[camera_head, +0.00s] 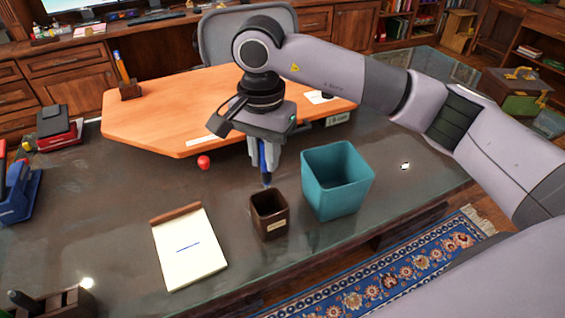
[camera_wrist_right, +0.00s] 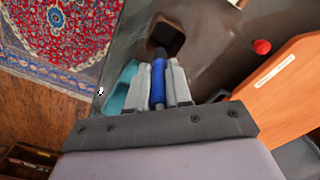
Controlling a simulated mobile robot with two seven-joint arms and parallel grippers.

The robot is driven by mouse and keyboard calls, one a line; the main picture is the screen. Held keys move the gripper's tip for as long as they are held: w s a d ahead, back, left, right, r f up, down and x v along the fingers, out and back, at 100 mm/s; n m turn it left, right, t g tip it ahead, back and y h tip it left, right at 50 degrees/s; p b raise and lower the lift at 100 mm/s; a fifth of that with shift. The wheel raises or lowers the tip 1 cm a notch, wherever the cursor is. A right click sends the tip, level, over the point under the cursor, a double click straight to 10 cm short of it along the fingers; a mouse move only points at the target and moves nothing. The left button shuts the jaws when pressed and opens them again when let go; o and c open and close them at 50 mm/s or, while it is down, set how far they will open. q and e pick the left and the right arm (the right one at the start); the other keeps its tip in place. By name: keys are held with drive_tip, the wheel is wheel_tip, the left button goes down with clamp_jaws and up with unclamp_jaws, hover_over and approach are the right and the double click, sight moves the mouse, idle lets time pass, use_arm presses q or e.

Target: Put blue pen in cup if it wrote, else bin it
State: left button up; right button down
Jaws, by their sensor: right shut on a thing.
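My right gripper (camera_head: 264,152) is shut on the blue pen (camera_head: 265,165) and holds it tip down above the dark table, just behind the brown cup (camera_head: 270,217). In the right wrist view the blue pen (camera_wrist_right: 158,88) sits between the fingers, its tip toward the dark cup opening (camera_wrist_right: 163,38). The teal bin (camera_head: 338,180) stands right of the cup; its edge shows in the right wrist view (camera_wrist_right: 121,88). The notepad (camera_head: 186,255) lies left of the cup with a short blue line on its page. My left gripper is not in view.
A red ball (camera_head: 204,162) lies left of the gripper. An orange-topped wooden board (camera_head: 170,105) lies behind it. A stapler-like red and black thing (camera_head: 58,130) and a blue thing (camera_head: 18,195) are at the left. A dark wooden holder (camera_head: 50,302) is at the near left corner.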

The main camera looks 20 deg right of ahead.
sight(263, 182)
drive_tip(key=shift+w+a+r+m, duration=0.1)
drive_tip(key=shift+w+a+m, duration=0.05)
drive_tip(key=shift+a+m, duration=0.3)
drive_tip(key=shift+d+f+b, duration=0.1)
drive_tip(key=shift+f+b, duration=0.85)
drive_tip(key=shift+f, duration=0.6)
wheel_tip(263, 182, down, 4)
drive_tip(key=b, duration=0.3)
drive_tip(key=shift+f, duration=0.2)
wheel_tip(263, 182, down, 2)
drive_tip(key=shift+f+b, duration=0.15)
drive_tip(key=shift+b, duration=0.95)
drive_tip(key=c, duration=1)
unclamp_jaws()
drive_tip(key=shift+o, duration=0.2)
